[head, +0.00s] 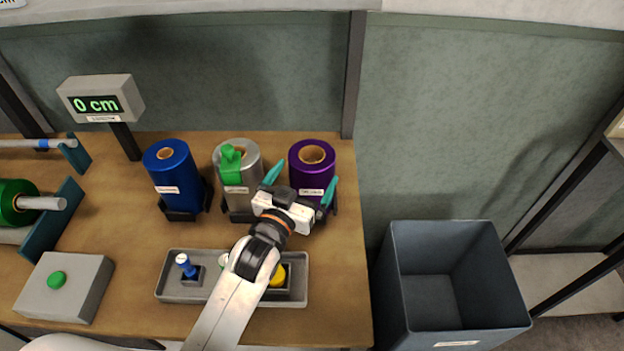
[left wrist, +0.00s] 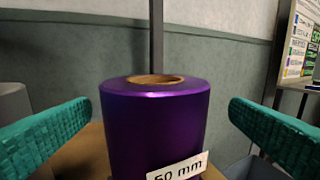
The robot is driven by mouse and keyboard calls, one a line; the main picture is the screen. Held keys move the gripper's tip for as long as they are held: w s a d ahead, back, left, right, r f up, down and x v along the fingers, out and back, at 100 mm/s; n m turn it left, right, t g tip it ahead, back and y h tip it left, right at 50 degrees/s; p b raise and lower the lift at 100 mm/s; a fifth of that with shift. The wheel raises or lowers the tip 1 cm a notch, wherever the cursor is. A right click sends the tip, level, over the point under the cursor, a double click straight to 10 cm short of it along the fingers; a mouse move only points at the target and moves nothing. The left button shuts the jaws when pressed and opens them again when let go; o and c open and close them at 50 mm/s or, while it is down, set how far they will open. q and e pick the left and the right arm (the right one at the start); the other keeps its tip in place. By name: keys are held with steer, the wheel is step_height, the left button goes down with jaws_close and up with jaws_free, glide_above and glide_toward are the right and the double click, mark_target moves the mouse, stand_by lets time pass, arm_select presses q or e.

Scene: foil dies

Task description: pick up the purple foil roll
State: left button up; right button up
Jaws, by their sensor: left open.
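The purple foil roll (head: 312,163) stands upright in a dark holder at the right end of the row of rolls on the wooden table. In the left wrist view the purple roll (left wrist: 155,125) fills the middle, with a brown core on top and a "50 mm" label low on its front. My left gripper (head: 302,188) is open, its two teal fingers spread on either side of the purple roll, apart from it in the left wrist view (left wrist: 155,130). The left arm hides part of the roll's base and holder. My right gripper is not in view.
A silver roll (head: 240,190) with a green piece on it stands close left, then a blue roll (head: 173,180). A grey tray (head: 170,292) lies in front, partly under my arm. A grey bin (head: 450,245) stands right of the table. A "0 cm" display (head: 100,100) stands at back left.

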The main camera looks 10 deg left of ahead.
mark_target(312, 160)
arm_select(q)
steer(key=w, duration=0.1)
steer(key=w+p, duration=0.1)
steer(key=w, duration=0.3)
steer(key=shift+d, duration=0.25)
steer(key=shift+w+d+f, duration=0.1)
steer(key=shift+w, duration=0.2)
steer(key=shift+s, duration=0.1)
steer(key=shift+c, duration=0.8)
steer(key=c, duration=1.8)
steer(key=shift+o, duration=0.2)
steer(key=shift+r, duration=0.2)
